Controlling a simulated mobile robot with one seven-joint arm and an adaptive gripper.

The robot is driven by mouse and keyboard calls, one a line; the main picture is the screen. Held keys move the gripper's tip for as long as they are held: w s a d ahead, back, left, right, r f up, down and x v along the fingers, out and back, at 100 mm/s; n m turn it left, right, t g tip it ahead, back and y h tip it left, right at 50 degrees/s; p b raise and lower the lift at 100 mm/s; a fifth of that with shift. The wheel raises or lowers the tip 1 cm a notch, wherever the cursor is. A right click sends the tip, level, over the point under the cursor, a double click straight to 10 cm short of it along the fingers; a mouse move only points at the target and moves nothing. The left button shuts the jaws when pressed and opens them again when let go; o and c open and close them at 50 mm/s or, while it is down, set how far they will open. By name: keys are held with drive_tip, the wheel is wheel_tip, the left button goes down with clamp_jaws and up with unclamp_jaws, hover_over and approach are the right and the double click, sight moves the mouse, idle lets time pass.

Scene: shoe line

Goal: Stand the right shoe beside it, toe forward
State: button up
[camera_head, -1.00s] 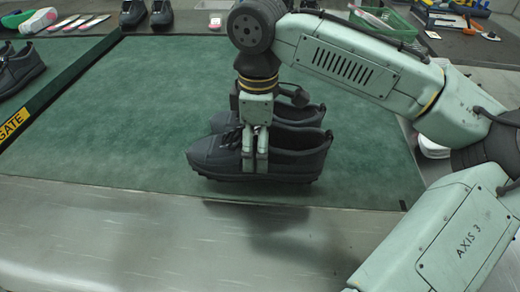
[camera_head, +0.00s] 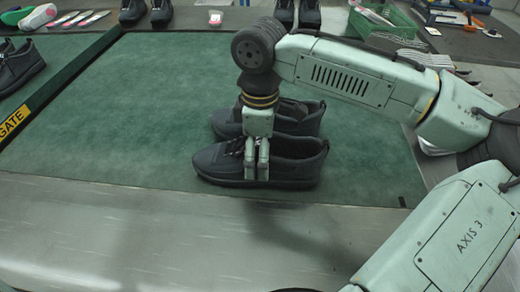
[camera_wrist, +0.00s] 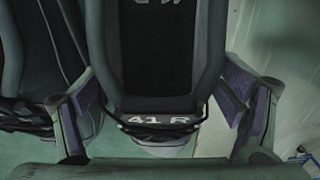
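The right shoe (camera_head: 292,168), dark grey and marked "41 R" in the wrist view (camera_wrist: 160,120), is upright with its toe to the left in the head view. My gripper (camera_head: 257,172) is shut on it, one finger on each side in the wrist view (camera_wrist: 160,100). The other dark shoe (camera_head: 301,123) stands just behind it on the green mat (camera_head: 130,120), toe also left and partly hidden. It also shows at the left of the wrist view (camera_wrist: 30,65). I cannot tell whether the right shoe's sole touches the mat.
A black edge strip with a yellow "GATE" label (camera_head: 12,126) bounds the mat at left. More dark shoes (camera_head: 18,68) stand beyond it and along the back. A green basket (camera_head: 385,24) is at the back right. The mat's left half is clear.

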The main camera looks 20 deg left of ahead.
drive_tip(key=shift+o, duration=1)
drive_tip(key=shift+r, duration=0.1)
wheel_tip(320, 180, up, 12)
drive_tip(key=shift+r, duration=0.1)
